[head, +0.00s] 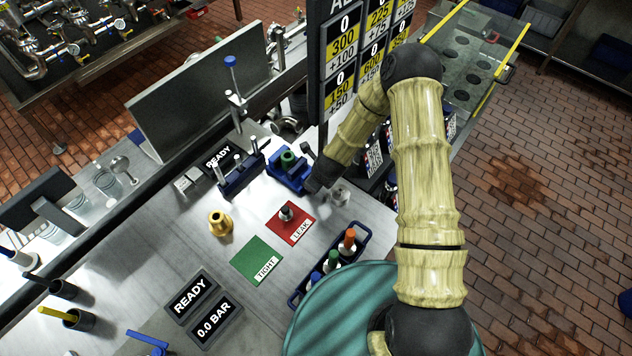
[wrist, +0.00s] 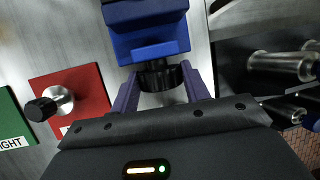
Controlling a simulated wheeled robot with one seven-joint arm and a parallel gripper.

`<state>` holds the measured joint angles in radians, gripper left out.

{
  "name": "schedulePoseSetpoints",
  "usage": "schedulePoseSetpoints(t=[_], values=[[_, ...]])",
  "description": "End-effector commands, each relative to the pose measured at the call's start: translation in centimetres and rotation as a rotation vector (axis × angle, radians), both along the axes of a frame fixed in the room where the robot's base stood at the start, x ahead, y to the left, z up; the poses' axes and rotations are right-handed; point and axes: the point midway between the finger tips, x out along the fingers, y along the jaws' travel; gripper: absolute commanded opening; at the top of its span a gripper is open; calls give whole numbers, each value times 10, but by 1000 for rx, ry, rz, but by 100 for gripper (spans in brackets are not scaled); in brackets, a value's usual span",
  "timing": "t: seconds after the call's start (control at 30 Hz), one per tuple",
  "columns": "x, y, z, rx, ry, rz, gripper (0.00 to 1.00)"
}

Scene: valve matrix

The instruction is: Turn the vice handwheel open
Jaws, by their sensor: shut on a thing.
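The blue vice (head: 283,174) stands on the steel bench with a green cylindrical part (head: 288,159) at its jaws. In the wrist view the blue vice body (wrist: 150,38) is at the top centre. Its black ribbed handwheel (wrist: 159,76) sticks out from the vice toward me. My gripper (wrist: 161,84) is shut on the handwheel, with one purple finger on each side of it. In the head view my gripper (head: 312,186) is at the right end of the vice, and the handwheel is hidden there.
A red LEAK plate (head: 297,231) carries a black-knobbed metal part (head: 286,212). A green TIGHT plate (head: 256,261) is bare. A brass fitting (head: 219,222) stands to the left. A price board (head: 350,60) rises behind my arm.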

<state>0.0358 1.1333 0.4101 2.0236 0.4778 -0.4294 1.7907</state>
Motion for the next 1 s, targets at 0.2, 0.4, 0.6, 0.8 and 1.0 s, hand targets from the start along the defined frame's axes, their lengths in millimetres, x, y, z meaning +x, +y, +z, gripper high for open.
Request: schedulePoseSetpoints(t=[0.2,0.4,0.6,0.8,1.0], values=[[-3,3,-9,-122,-158,5,23],[-5,5,-10,-220,-286,5,23],[-6,6,-12,-311,-403,4,23],[-7,7,-12,-384,-498,4,23],[-8,7,-10,-435,-560,3,23]])
